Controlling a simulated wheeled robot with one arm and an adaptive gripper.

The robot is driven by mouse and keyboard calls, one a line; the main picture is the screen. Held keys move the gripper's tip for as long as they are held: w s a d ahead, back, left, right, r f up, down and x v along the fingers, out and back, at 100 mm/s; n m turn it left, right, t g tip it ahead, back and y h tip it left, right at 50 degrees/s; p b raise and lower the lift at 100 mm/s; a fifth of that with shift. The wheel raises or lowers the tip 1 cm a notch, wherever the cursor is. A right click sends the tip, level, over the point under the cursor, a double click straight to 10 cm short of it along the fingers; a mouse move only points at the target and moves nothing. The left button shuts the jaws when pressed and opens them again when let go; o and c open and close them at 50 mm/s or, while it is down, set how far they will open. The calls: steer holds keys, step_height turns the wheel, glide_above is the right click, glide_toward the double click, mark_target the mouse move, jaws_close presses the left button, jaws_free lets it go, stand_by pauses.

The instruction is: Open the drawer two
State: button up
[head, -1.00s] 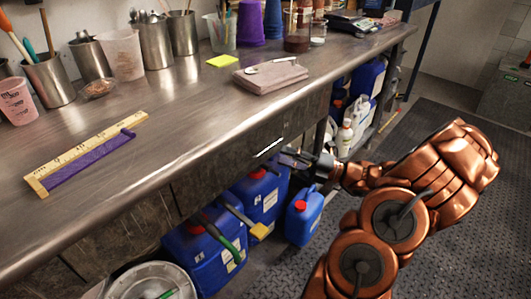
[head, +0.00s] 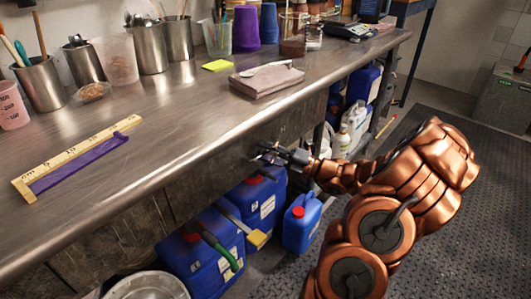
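A dark drawer front (head: 225,172) sits under the right part of the steel bench and looks closed. A small mark on it is too faint to read, so I cannot tell which number it bears. My gripper (head: 264,152) is at this drawer front, just below the bench edge, where the bright bar handle is. The fingers cover most of the handle, and I cannot tell whether they are around it or only beside it. Another dark front (head: 120,243) lies further left under the bench and also looks closed.
Blue jugs (head: 301,222) stand on the floor below the drawer, close under my arm. A ruler (head: 75,160), a folded cloth (head: 266,79) and several metal cups lie or stand on the bench (head: 175,125).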

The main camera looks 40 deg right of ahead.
jaws_close()
stand_by(0.7)
